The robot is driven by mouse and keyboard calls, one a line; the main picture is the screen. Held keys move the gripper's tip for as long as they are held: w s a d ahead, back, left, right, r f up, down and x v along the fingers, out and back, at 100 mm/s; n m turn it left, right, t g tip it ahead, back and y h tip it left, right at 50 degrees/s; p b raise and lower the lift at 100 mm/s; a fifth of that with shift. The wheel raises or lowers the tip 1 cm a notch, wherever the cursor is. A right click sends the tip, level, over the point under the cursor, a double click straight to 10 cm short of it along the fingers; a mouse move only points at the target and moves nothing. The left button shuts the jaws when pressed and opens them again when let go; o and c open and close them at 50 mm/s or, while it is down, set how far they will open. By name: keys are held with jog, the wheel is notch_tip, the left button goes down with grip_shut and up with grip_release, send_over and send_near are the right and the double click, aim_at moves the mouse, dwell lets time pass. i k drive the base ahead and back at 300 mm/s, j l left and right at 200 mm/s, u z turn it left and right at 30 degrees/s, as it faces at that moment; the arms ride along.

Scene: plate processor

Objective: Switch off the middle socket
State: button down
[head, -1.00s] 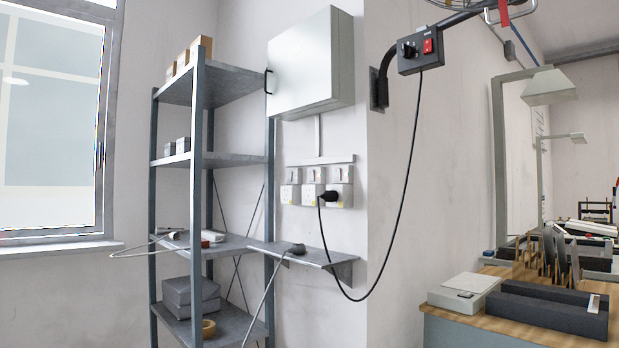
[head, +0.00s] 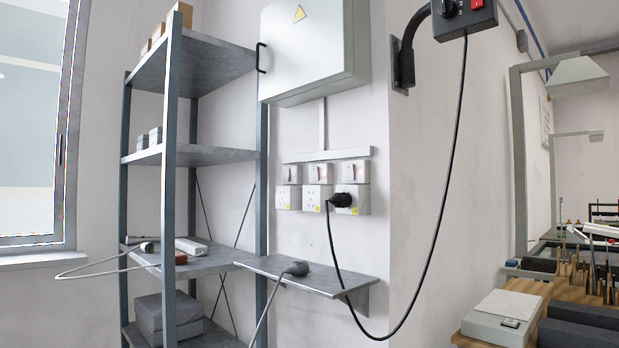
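Three wall sockets hang in a row under the grey electrical cabinet, each with a rocker switch above it. The middle socket (head: 318,198) is empty, and its switch (head: 320,174) sits directly above; I cannot tell its position at this size. The left socket (head: 288,197) is also empty. The right socket (head: 352,199) holds a black plug (head: 340,200) with a black cable running down from it. My gripper is not in view.
A shelving rack (head: 205,155) stands at the left. The cabinet (head: 315,50) overhangs above. A black control box (head: 464,18) and a workbench with a pale device (head: 502,317) are at the right.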

aim_at(315, 170)
jog(key=i+j, duration=0.2)
jog(key=i, duration=0.25)
jog(key=i+j+z, duration=0.1)
jog(key=i, duration=0.35)
jog(key=i+j+z, duration=0.1)
jog(key=i+j, duration=0.55)
jog(key=i, duration=0.25)
